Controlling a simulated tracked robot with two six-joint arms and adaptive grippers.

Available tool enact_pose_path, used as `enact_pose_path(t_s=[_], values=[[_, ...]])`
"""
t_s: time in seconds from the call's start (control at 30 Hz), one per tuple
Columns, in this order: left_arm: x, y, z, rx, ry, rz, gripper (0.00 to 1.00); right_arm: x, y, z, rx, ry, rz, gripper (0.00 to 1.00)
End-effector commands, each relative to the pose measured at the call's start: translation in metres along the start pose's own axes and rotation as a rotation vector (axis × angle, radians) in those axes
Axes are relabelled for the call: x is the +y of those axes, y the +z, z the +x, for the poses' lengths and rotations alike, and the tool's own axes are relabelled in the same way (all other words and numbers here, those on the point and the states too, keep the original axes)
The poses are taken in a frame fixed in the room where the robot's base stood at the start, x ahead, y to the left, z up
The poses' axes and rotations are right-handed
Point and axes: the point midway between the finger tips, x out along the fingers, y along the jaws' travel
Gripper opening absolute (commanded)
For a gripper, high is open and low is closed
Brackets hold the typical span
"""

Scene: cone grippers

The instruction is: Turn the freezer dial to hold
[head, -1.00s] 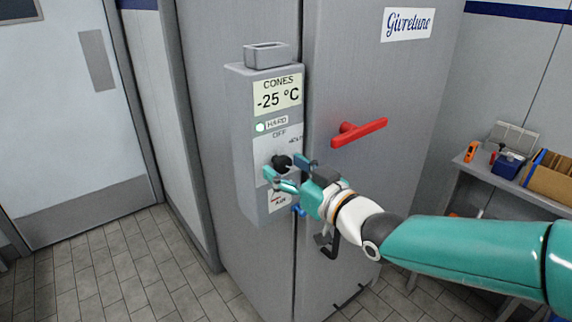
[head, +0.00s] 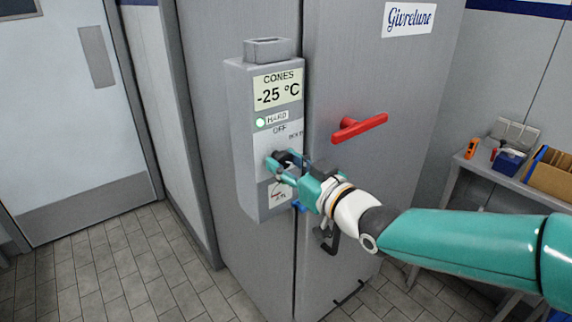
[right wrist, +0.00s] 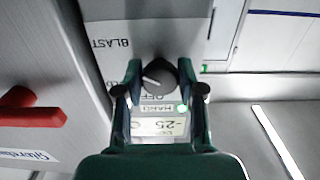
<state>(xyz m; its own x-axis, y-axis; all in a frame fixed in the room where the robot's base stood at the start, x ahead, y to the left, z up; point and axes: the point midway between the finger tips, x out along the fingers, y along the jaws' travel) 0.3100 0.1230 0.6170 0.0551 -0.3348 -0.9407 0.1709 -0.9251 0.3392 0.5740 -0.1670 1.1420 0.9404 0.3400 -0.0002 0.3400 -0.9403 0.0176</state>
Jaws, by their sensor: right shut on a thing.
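The freezer dial is a dark round knob on the grey control box (head: 243,150), below the display reading -25 °C (head: 277,89). In the head view it is mostly hidden by my right gripper (head: 289,168). In the right wrist view the knob (right wrist: 160,75) sits between the two fingers of my right gripper (right wrist: 159,82), which is shut on it. A pale mark shows on the knob's lower left there. The word OFF (right wrist: 159,97) is just below the knob in that upside-down view, and BLAST (right wrist: 110,43) is at upper left. The hold label (head: 296,135) is partly hidden. My left gripper is out of view.
A red handle (head: 359,127) sticks out of the freezer door (head: 400,75) right of the box. A green lamp (head: 260,123) is lit beside the word HARD. A side table (head: 480,167) with a blue bin (head: 508,162) stands at right. The tiled floor at left is clear.

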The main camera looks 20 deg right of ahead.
Motion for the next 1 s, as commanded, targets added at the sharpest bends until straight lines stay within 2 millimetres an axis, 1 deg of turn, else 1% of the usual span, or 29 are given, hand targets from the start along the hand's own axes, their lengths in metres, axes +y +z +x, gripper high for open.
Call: enact_pose_path(t_s=[0.17, 0.37, 0.5, 0.7, 1.0], values=[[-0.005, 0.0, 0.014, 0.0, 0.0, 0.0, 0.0, -0.001, 0.004, 0.0, 0.002, -0.001, -0.062, 0.04], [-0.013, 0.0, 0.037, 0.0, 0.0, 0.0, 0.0, -0.001, 0.006, 0.0, 0.004, -0.002, -0.192, 0.04], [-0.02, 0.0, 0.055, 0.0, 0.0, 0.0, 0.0, -0.001, 0.007, 0.0, 0.004, -0.002, -0.313, 0.04], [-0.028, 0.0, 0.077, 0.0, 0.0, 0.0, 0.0, 0.0, 0.006, 0.0, 0.002, -0.002, -0.503, 0.04], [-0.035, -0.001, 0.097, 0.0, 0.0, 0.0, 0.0, 0.0, 0.004, 0.001, 0.0, -0.004, -0.774, 0.04]])
